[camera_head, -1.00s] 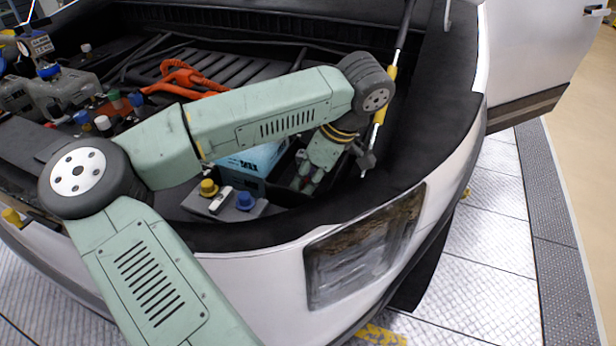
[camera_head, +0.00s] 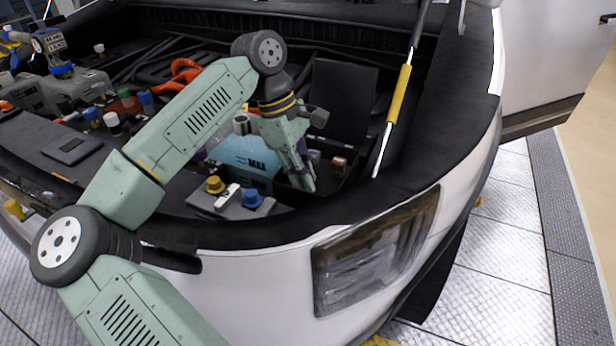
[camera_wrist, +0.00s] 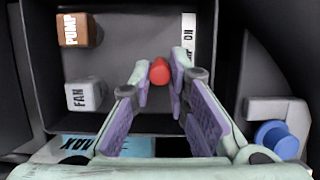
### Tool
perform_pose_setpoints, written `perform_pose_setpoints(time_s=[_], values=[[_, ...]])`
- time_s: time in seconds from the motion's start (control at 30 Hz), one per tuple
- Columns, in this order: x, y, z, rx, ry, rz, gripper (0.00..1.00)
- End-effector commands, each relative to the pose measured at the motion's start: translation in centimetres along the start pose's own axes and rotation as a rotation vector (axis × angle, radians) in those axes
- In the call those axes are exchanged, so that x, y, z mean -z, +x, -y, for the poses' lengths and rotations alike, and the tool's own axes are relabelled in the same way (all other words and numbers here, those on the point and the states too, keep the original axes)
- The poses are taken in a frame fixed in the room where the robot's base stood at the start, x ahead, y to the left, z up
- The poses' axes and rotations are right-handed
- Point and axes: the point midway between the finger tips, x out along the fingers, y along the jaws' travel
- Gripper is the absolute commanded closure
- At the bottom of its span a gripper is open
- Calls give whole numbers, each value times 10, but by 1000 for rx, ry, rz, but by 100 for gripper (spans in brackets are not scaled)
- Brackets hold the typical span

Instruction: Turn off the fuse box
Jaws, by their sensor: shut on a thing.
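The fuse box is a dark open box. Its raised lid (camera_head: 343,98) stands upright in the head view, and its inner floor (camera_wrist: 120,50) shows in the wrist view. A small red switch knob (camera_wrist: 160,71) sits inside it, with a white label reading "ON" (camera_wrist: 189,38) to its right. My gripper (camera_head: 303,182) reaches down into the box. In the wrist view its fingertips (camera_wrist: 161,72) are closed on either side of the red knob. The knob's base is hidden, so I cannot tell the switch position.
A brown PUMP block (camera_wrist: 78,30) and a pale FAN block (camera_wrist: 84,95) stand left in the box. A blue container (camera_head: 247,155), a yellow cap (camera_head: 215,184) and a blue cap (camera_head: 252,198) lie left of it. A yellow-sleeved strut (camera_head: 398,93) rises at right.

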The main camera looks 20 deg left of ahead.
Motion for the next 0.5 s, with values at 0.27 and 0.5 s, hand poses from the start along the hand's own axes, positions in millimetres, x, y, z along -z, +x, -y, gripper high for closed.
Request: perform_pose_setpoints(time_s=[0.27,0.5], values=[[5,1,0,-2,-2,103,100],[6,0,0,-1,-2,127,100]])
